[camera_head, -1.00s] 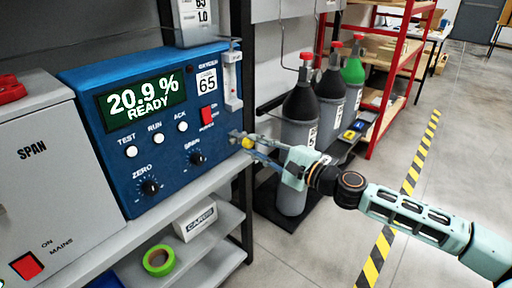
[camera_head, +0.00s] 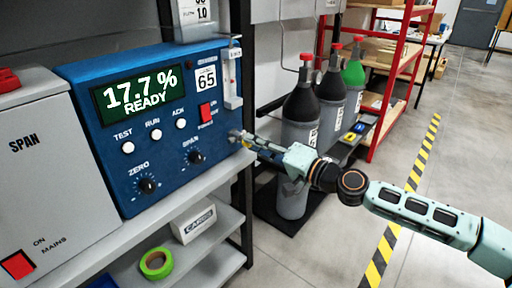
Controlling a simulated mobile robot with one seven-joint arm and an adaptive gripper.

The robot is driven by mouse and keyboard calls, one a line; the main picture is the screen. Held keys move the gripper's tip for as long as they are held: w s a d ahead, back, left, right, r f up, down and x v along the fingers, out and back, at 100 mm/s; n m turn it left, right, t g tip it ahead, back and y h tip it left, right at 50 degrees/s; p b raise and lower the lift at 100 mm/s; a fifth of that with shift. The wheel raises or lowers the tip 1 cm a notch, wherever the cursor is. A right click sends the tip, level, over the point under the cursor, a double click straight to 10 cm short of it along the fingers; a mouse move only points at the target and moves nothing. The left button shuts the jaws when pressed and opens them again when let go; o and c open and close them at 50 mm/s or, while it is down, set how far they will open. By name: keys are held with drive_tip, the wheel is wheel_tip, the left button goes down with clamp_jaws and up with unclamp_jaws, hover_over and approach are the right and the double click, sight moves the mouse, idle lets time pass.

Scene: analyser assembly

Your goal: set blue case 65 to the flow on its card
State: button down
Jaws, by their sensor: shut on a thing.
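The blue case 65 (camera_head: 165,165) stands on a grey shelf at left. Its screen (camera_head: 139,98) reads "17.7 % READY". A white label (camera_head: 206,79) on it reads "65". A clear upright flow tube (camera_head: 232,75) is on the right of its front; its float level is too small to read. Above, a card (camera_head: 193,14), cut off by the top edge, shows "1.0". My gripper (camera_head: 243,138) reaches in from the right and is shut on the small knob (camera_head: 234,135) below the tube. The fingers largely hide the knob.
A grey SPAN unit (camera_head: 35,170) with a red mains switch stands left of the case. Below are a CARES box (camera_head: 194,220) and green tape (camera_head: 156,263). Gas cylinders (camera_head: 300,115) stand behind my gripper. The floor at right is open.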

drive_tip(key=shift+n, duration=0.5)
drive_tip(key=c, duration=1.7)
unclamp_jaws()
drive_tip(key=shift+s+d, duration=0.1)
drive_tip(key=v, duration=1.1)
drive_tip(key=shift+s+d, duration=0.3)
